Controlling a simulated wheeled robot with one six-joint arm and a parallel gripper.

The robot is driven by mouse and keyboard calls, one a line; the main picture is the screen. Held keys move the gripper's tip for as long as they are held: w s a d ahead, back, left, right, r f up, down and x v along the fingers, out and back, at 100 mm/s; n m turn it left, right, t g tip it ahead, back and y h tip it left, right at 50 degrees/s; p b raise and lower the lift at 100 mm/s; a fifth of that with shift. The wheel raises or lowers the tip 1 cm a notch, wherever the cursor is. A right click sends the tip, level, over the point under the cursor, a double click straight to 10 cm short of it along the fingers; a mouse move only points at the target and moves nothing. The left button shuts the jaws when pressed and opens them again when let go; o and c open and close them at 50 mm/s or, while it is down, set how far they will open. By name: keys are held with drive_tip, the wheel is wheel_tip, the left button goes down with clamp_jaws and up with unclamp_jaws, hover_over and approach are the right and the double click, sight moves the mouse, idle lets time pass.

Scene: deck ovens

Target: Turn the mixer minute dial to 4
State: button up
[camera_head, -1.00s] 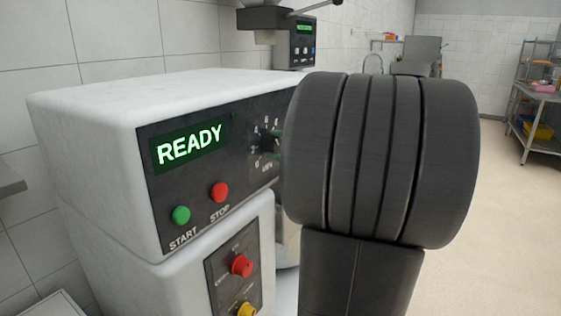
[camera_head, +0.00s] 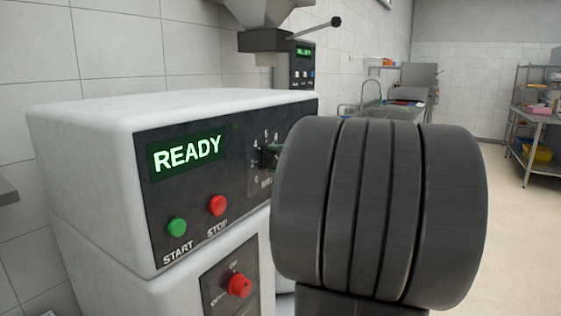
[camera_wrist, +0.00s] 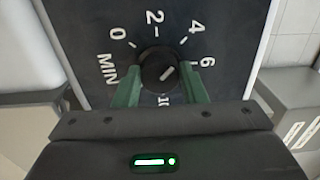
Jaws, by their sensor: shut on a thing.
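The minute dial (camera_wrist: 155,58) is a round black knob on the mixer's dark panel, in the middle of the wrist view. Around it are white marks 0, 2, 4, 6 and a partly covered 10, with "MIN" at the left. In the head view the dial (camera_head: 264,156) is partly hidden behind my arm. The mixer display (camera_head: 188,154) reads READY.
On the same panel are a green START button (camera_head: 177,227) and a red STOP button (camera_head: 217,205). A red knob (camera_head: 239,286) sits on a lower panel. A steel shelf rack (camera_head: 537,115) stands far right, with open floor before it.

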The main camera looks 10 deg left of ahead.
drive_tip(key=o, duration=1)
drive_tip(key=v, duration=1.3)
drive_tip(key=shift+d+p, duration=0.4)
drive_tip(key=shift+p, duration=0.05)
drive_tip(key=shift+s, duration=0.1)
drive_tip(key=x, duration=1.3)
drive_tip(key=shift+a+b, duration=0.4)
drive_tip(key=shift+b, duration=0.05)
drive_tip(key=shift+d, duration=0.15)
